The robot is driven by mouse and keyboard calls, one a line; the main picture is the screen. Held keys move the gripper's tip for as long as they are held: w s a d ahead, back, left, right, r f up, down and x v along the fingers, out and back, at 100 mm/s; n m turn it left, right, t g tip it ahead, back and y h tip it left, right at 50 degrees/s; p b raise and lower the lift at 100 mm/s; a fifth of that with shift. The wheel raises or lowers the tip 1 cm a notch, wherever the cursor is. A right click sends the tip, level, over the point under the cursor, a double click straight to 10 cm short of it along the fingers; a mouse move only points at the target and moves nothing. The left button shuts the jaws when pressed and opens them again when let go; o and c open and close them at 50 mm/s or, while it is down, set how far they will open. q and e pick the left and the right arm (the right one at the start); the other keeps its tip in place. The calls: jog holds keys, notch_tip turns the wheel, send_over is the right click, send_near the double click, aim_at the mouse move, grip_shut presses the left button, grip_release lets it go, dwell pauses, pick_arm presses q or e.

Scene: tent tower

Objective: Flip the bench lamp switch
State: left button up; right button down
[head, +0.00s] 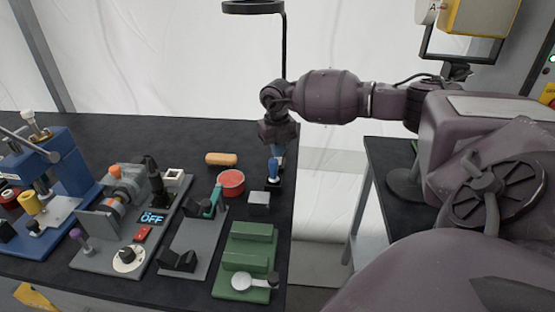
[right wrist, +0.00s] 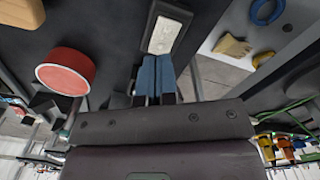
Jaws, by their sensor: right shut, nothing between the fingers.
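The bench lamp (head: 253,7) has a dark round head on a thin dark pole at the back of the bench. A small box with a pale top (head: 259,198) sits near the bench's right edge. In the right wrist view a pale switch plate (right wrist: 165,34) in a dark frame, which looks like the same box, lies just beyond the fingertips. My right gripper (head: 274,179) points down beside and behind the box. Its blue fingers (right wrist: 156,60) are shut and empty. I cannot tell whether they touch the switch. My left gripper is out of view.
A red round tub (head: 231,182) stands left of my right gripper, with an orange-brown piece (head: 221,159) behind it. Green blocks (head: 249,233) stand at the front. A device with an OFF display (head: 152,218) stands left. The bench's right edge is close by.

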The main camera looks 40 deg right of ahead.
jog(key=shift+f+b, duration=0.45)
jog(key=shift+f, duration=0.95)
dwell(0.9)
jog(key=shift+r+p, duration=0.35)
jog(key=shift+r, duration=0.3)
jog(key=shift+r+p, duration=1.25)
jog(key=shift+r, duration=1.65)
jog(key=shift+f, duration=0.1)
